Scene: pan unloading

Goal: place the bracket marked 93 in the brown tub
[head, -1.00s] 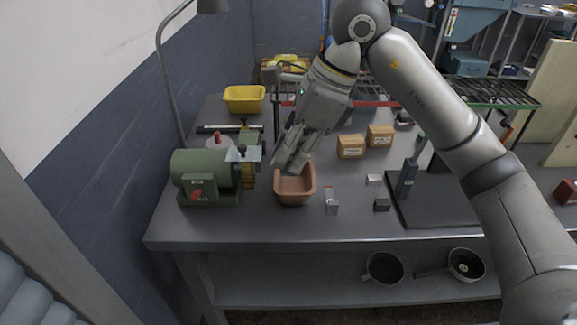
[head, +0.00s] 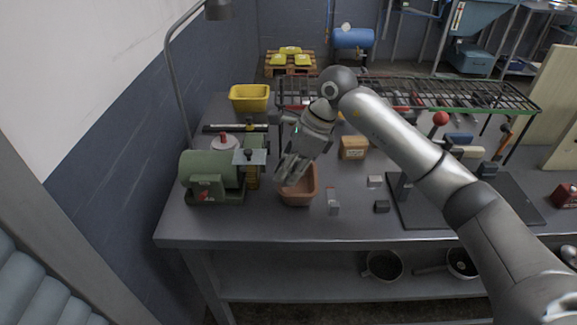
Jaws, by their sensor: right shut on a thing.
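The brown tub (head: 300,198) stands near the front of the bench, right of the green grinder. My right gripper (head: 287,178) points down at the tub's left side, with its fingertips at or over the opening. It is shut on a small grey bracket that hardly shows between the fingers; no mark on it can be read. Whether the piece touches the tub cannot be told. Small grey metal pieces lie right of the tub: one close by (head: 333,206), one farther back (head: 375,181) and a dark one (head: 381,207). Their marks are unreadable. My left gripper is not in view.
The green grinder (head: 212,175) stands close on the left. A yellow bin (head: 249,97) is at the back left, and a cardboard box (head: 353,148) is behind and right of the tub. A dark plate (head: 430,208) lies to the right. The bench's front strip is clear.

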